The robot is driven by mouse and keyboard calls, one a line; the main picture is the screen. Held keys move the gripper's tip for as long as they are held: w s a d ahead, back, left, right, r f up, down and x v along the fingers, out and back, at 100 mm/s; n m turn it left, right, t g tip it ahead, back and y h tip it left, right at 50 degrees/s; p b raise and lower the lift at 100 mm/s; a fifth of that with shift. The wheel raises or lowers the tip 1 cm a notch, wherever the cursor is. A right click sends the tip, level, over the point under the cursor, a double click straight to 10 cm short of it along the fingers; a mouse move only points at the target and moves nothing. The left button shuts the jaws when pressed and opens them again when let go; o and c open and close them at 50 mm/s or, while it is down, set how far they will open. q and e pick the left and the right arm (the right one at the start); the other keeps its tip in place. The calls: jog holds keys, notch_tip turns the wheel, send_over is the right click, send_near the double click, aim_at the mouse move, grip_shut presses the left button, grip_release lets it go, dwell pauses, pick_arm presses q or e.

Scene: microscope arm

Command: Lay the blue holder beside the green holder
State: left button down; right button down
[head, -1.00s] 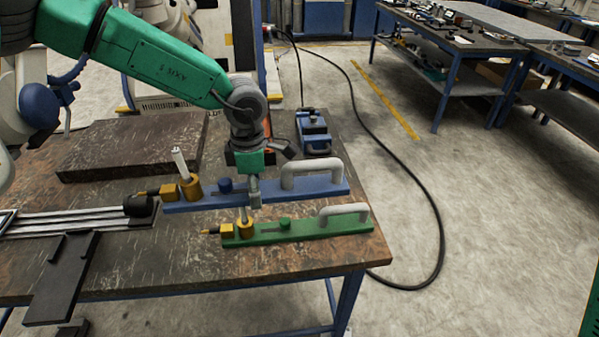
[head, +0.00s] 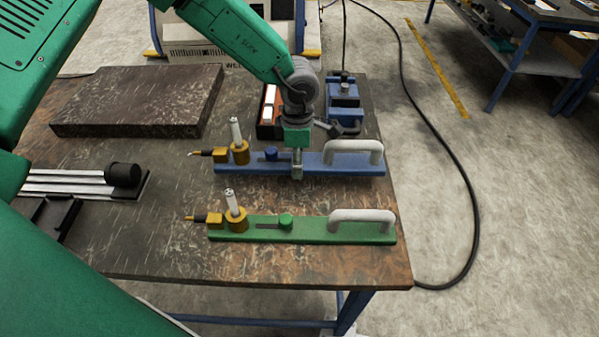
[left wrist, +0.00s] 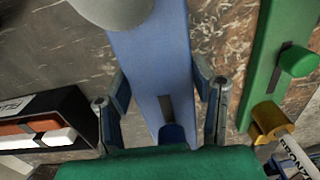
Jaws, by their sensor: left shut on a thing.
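The blue holder (head: 330,165), a long flat bar with a grey handle, blue knob and brass fitting, lies behind the green holder (head: 310,231), roughly parallel to it with a strip of bare table between. Their ends nearly line up. My left gripper (head: 297,170) points down and is shut on the blue holder's middle, just right of its knob. In the left wrist view its fingers (left wrist: 163,110) flank the blue bar (left wrist: 150,60), and the green holder (left wrist: 265,60) is to the right. Whether the blue holder touches the table is unclear. My right gripper is not in view.
A dark slab (head: 140,100) lies at the back left of the table (head: 130,235). A railed fixture (head: 75,183) is at the left. A blue device (head: 343,100) and a small open box (head: 268,108) stand behind the blue holder. Bare table lies in front of the green holder.

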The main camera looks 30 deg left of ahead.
aim_at(303, 180)
pick_arm(q)
jog(key=shift+w+d+f, duration=0.15)
jog(key=shift+d+f, duration=0.65)
jog(key=shift+d, duration=0.05)
notch_tip(303, 180, down, 3)
jog(key=shift+a+r, duration=0.1)
jog(key=shift+a, duration=0.4)
jog(key=c, duration=0.6)
grip_release()
jog(key=shift+a, duration=0.15)
jog(key=shift+c, duration=0.2)
jog(key=shift+d, duration=0.45)
jog(key=shift+r, duration=0.35)
jog(key=r, duration=1)
jog(key=shift+a+r, duration=0.2)
jog(key=shift+a, duration=0.15)
jog(key=shift+d+r, duration=0.2)
jog(key=shift+r, duration=0.2)
jog(key=shift+d, duration=0.1)
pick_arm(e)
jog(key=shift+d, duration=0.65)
